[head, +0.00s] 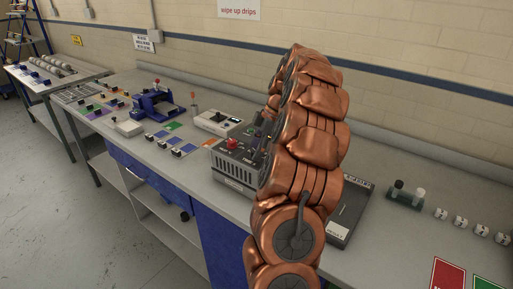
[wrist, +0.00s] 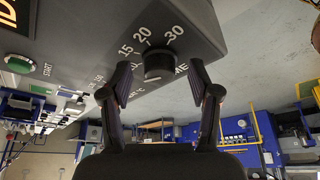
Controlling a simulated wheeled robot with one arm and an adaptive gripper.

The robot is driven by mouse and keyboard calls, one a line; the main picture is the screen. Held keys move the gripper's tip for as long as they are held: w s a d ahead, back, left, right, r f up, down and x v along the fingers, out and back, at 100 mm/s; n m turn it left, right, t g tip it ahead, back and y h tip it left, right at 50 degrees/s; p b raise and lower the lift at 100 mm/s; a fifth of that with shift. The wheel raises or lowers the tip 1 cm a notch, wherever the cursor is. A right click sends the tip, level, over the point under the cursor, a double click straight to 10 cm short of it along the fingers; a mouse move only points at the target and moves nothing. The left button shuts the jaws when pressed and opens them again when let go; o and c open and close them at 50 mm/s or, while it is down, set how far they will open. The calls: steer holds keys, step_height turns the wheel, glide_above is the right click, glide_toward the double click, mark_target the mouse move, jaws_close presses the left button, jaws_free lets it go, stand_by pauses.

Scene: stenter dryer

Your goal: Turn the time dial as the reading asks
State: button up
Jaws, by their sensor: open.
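The time dial (wrist: 158,62) is a round black knob on the dark grey front panel of the dryer in the wrist view, with 15, 20 and 30 printed around it. I cannot clearly tell which number its pointer faces. My gripper (wrist: 160,76) is open, with one finger on each side of the dial; gaps show between the fingers and the knob. The dryer's grey control box (head: 232,170) stands on the bench in the head view, partly hidden by my copper arm. An orange display (wrist: 7,12) is cut off at the wrist view's corner, its reading not legible.
A green start button (wrist: 19,63) sits left of the dial in the wrist view. A red button (head: 232,143) tops the control box. A blue device (head: 157,105) and a white box (head: 217,122) stand farther along the bench.

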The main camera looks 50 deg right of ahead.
steer(key=shift+c, duration=0.2)
steer(key=c, duration=1.1)
steer(key=shift+c, duration=0.2)
